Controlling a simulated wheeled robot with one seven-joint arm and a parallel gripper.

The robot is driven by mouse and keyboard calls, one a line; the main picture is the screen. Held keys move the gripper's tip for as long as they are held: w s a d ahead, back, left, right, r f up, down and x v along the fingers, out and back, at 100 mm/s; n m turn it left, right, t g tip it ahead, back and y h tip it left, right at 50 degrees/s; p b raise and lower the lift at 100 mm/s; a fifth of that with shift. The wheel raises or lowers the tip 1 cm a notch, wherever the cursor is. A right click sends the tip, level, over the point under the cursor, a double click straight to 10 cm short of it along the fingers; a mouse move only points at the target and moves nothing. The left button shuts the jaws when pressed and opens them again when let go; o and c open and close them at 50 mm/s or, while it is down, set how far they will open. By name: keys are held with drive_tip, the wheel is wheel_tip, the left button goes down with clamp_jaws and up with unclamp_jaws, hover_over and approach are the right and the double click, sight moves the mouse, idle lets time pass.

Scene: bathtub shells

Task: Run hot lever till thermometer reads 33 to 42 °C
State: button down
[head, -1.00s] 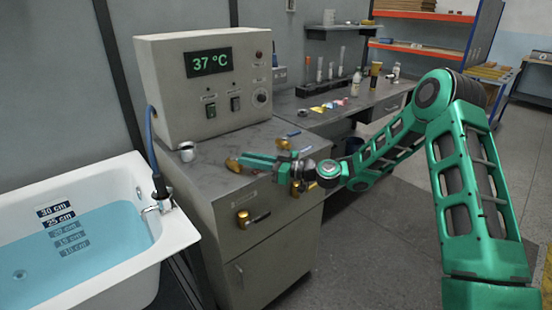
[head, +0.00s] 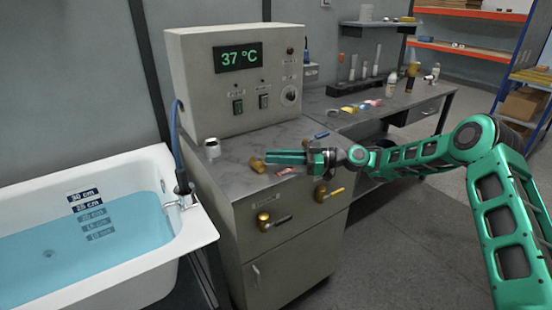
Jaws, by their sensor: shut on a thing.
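The thermometer display (head: 238,57) on the grey control box reads 37 °C. Two brass valves with levers are on the cabinet front: the left lever (head: 281,220) has a dark handle, and the right lever (head: 335,191) has a yellow handle. Which is hot cannot be read. My gripper (head: 267,158) reaches in from the right, just over the cabinet top, above both levers and apart from them. Its fingers are shut on a small brass piece (head: 257,164) at their tips. The bathtub (head: 189,245) at the left holds blue water (head: 95,240).
A small white-and-grey cup (head: 212,148) stands on the cabinet top, left of the brass piece. A hose (head: 177,150) runs down to the tub's spout. The bench behind holds test tubes, bottles and coloured slips. The floor (head: 400,240) before the cabinet is clear.

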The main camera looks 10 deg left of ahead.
drive_tip(key=shift+w+d+f, duration=0.3)
drive_tip(key=shift+w+d, duration=0.05)
drive_tip(key=c, duration=1.7)
unclamp_jaws()
drive_tip(key=shift+s+a+r, duration=0.1)
drive_tip(key=shift+s+r, duration=0.05)
drive_tip(key=d, duration=0.3)
drive_tip(key=w+d, duration=0.1)
drive_tip(key=d, duration=0.6)
drive_tip(key=shift+w+d, duration=0.35)
drive_tip(key=shift+d, duration=0.05)
